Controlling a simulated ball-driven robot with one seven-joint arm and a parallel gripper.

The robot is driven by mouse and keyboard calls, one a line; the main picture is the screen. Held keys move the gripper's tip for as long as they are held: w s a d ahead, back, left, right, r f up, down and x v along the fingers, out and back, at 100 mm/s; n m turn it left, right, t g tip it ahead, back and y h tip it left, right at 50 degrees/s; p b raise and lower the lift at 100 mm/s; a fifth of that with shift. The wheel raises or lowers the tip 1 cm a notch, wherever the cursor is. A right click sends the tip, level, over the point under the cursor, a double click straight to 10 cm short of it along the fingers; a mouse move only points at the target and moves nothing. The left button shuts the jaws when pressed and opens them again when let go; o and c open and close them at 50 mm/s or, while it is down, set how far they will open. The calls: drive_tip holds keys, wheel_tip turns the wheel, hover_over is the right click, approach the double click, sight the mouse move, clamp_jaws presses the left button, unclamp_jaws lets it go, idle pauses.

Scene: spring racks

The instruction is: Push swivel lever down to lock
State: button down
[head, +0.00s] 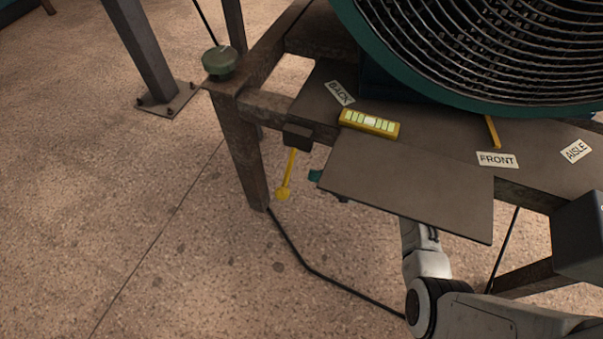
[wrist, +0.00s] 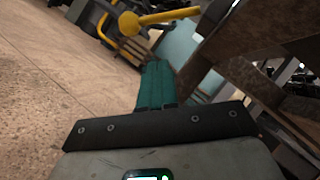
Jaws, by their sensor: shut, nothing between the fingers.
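The yellow swivel lever (head: 289,172) hangs from a dark block (head: 298,137) at the rack's left edge in the head view, its round end low and slightly left. In the wrist view the lever (wrist: 165,16) crosses above my fingertips, its knob to the left. My gripper (wrist: 157,72) has teal fingers, shut together and empty. In the head view only a teal tip of my gripper (head: 315,175) shows, right of the lever and apart from it. A brown plate hides the rest of my gripper. The wrist view shows no clear contact.
The brown plate (head: 410,187) juts out over my arm. A yellow level (head: 369,123) and labels lie on the rack top, below a large coiled spring (head: 490,45). A rack leg (head: 246,160) stands left of the lever. Open floor (head: 130,220) lies further left.

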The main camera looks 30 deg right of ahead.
sight(287, 177)
drive_tip(key=a+r, duration=0.4)
drive_tip(key=a, duration=0.1)
idle(0.5)
drive_tip(key=shift+s+a+r+m+p, duration=0.15)
drive_tip(key=shift+a+r+m+p, duration=0.3)
drive_tip(key=shift+p, duration=0.6)
drive_tip(key=shift+f, duration=0.1)
